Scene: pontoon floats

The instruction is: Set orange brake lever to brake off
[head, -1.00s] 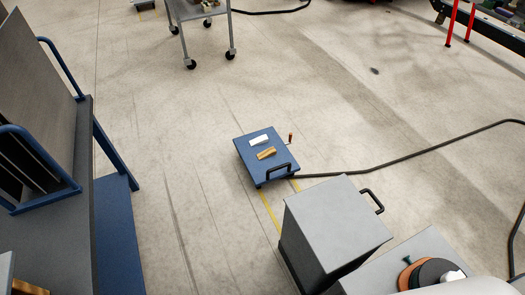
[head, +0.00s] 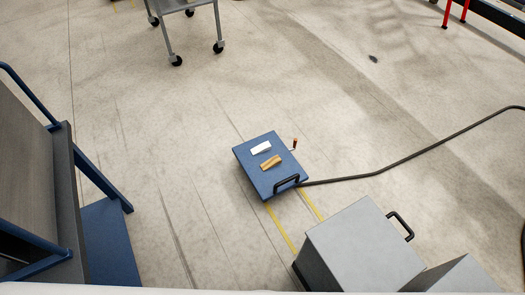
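A low blue box (head: 285,157) stands on the floor near the middle of the head view. A small crank-like lever with an orange-brown grip (head: 294,143) sticks up at its right edge. It is too small to tell whether this is the brake lever or how it is set. On the box top lie a white block (head: 261,147) and a tan, wedge-like block (head: 271,162). A black handle (head: 286,183) is on its near edge. Neither of my grippers is in view.
A grey box (head: 362,247) with a black side handle stands at the lower right. A blue-framed rack (head: 107,240) is at the left. A grey wheeled cart (head: 188,8) stands at the back. A dark hose (head: 400,158) runs right from the blue box. Floor left of the blue box is clear.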

